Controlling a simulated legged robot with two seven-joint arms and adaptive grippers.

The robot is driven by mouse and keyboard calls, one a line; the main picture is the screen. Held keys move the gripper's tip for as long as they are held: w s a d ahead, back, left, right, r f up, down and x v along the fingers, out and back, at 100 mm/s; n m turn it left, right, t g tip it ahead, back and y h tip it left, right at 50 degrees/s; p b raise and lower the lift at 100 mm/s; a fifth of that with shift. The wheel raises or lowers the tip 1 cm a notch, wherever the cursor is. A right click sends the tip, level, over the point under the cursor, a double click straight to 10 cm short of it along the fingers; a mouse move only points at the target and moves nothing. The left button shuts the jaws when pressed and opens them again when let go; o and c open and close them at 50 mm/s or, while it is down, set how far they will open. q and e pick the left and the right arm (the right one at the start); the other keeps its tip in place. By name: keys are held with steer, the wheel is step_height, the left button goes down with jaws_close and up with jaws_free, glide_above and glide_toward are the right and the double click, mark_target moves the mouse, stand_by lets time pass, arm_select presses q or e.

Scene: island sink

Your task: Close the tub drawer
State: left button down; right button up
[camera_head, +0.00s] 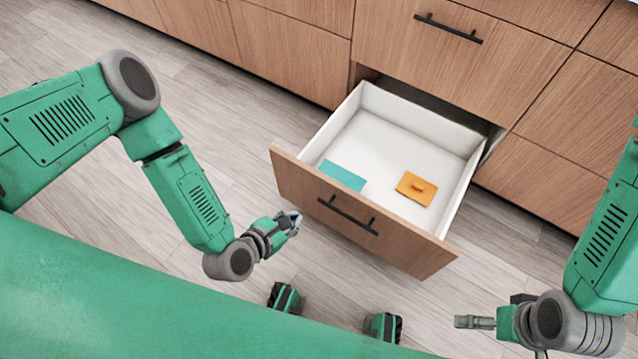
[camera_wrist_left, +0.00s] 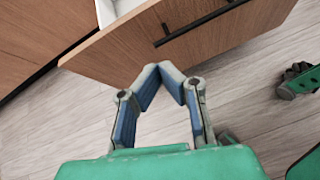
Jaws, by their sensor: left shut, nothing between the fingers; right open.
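The tub drawer (camera_head: 372,218) is pulled out from the lower cabinet, with a wooden front, a black bar handle (camera_head: 347,214) and a white inside. A teal flat piece (camera_head: 342,175) and an orange lidded piece (camera_head: 416,188) lie in it. My left gripper (camera_head: 296,218) is shut and empty, in front of the drawer front's left part and left of the handle. In the left wrist view its fingertips (camera_wrist_left: 171,68) meet in front of the drawer front (camera_wrist_left: 120,52); I cannot tell whether they touch it. My right gripper (camera_head: 478,322) is open, low at the right, apart from the drawer.
Closed wooden cabinet fronts (camera_head: 290,52) line the back, and a closed drawer with a black handle (camera_head: 448,28) is above the open one. The wood-look floor (camera_head: 130,215) is clear around the drawer. My own feet show below it.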

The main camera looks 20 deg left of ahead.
arm_select(q)
steer(key=w+a+n, duration=0.1)
steer(key=n, duration=0.2)
steer(key=t+b, duration=0.1)
steer(key=b, duration=0.2)
glide_toward(323, 181)
step_height(323, 181, down, 4)
steer(key=w+d, duration=0.1)
steer(key=w, duration=0.2)
steer(key=w+d, duration=0.1)
steer(key=w, duration=0.1)
steer(key=shift+w+d+y+b, duration=0.1)
steer(key=shift+d+y+b, duration=0.15)
steer(key=shift+y+b, duration=0.05)
steer(key=shift+w, duration=0.45)
steer(key=shift+w+d, duration=0.1)
